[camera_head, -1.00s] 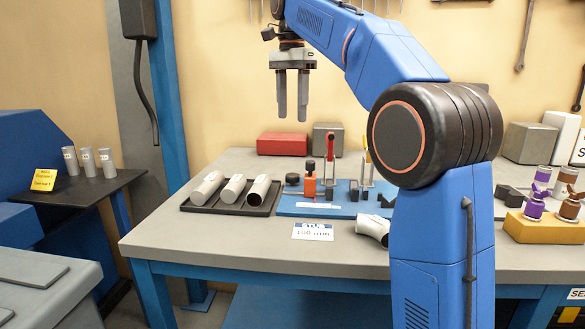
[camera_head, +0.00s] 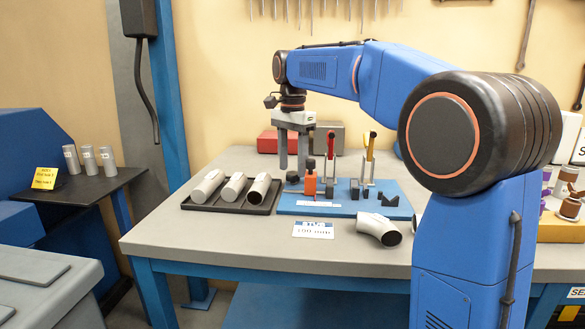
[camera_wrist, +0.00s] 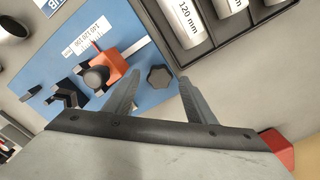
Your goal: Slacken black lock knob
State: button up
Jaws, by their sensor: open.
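A black star-shaped knob (camera_wrist: 160,77) shows in the wrist view on the blue base plate (camera_wrist: 112,22), beside an orange block (camera_wrist: 112,66). A round black knob (camera_wrist: 96,77) tops that block. In the head view the orange block (camera_head: 310,187) stands on the left part of the blue plate (camera_head: 345,209), and the star knob (camera_head: 292,179) is just left of it, partly hidden by my fingers. My gripper (camera_head: 293,170) points down, open and empty, above the star knob. In the wrist view my gripper's fingertips (camera_wrist: 158,78) lie on either side of it; contact cannot be told.
A black tray (camera_head: 228,208) with three pipes lies left of the plate. Red-handled (camera_head: 331,145) and yellow-handled (camera_head: 371,147) clamps stand right of the orange block. A bent pipe (camera_head: 380,229) lies in front. Red and grey boxes stand behind.

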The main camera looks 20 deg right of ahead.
jog(key=shift+f, duration=0.75)
jog(key=shift+c, duration=0.3)
jog(key=c, duration=1)
